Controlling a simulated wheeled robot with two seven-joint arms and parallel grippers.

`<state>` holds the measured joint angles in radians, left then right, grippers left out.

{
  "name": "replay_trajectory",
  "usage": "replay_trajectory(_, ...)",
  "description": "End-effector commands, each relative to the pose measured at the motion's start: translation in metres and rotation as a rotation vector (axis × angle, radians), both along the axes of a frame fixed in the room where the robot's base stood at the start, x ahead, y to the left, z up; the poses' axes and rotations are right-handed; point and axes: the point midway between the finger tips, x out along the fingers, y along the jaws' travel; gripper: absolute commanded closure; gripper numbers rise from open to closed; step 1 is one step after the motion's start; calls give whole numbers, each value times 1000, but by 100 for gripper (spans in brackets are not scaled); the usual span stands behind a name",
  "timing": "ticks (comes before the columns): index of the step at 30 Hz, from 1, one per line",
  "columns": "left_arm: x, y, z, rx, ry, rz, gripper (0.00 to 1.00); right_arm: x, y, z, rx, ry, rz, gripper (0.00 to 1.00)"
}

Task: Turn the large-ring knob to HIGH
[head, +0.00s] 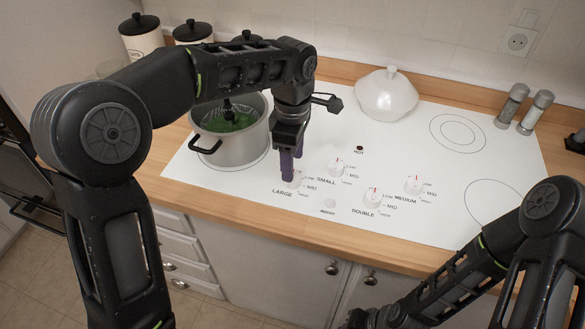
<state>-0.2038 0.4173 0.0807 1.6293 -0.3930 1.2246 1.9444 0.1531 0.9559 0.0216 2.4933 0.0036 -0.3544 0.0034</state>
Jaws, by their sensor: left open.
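Close right are the small knob (337,167), double knob (372,197) and medium knob (413,184). A pot (233,150) with green contents stands left of my left gripper. A white lidded dish (386,96) and two shakers (525,108) stand behind.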

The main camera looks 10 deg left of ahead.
Motion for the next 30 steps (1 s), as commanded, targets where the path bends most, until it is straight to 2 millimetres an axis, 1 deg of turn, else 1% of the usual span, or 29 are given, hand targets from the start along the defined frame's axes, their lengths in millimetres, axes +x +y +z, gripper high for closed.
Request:
replay_trajectory(3, -1, 0, -18, 1, 3, 0, 44, 0, 0, 3, -1, 1, -1, 79)
replay_trajectory(7, 0, 0, -32, 0, 1, 0, 44, -1, 0, 5, -2, 2, -1, 79)
replay_trajectory(11, 0, 0, -38, -1, -1, 0, 44, -1, 0, 5, -2, 3, 0, 79)
replay_trajectory(17, 0, 0, -38, 0, -1, 0, 44, -1, 0, 5, -2, 3, 0, 79)
replay_trajectory(20, 0, 0, -38, 0, -1, 0, 50, -1, 0, 5, -2, 3, 0, 79)
replay_trajectory(30, 0, 0, -38, 0, -1, 0, 78, -1, 0, 5, -2, 3, 0, 79)
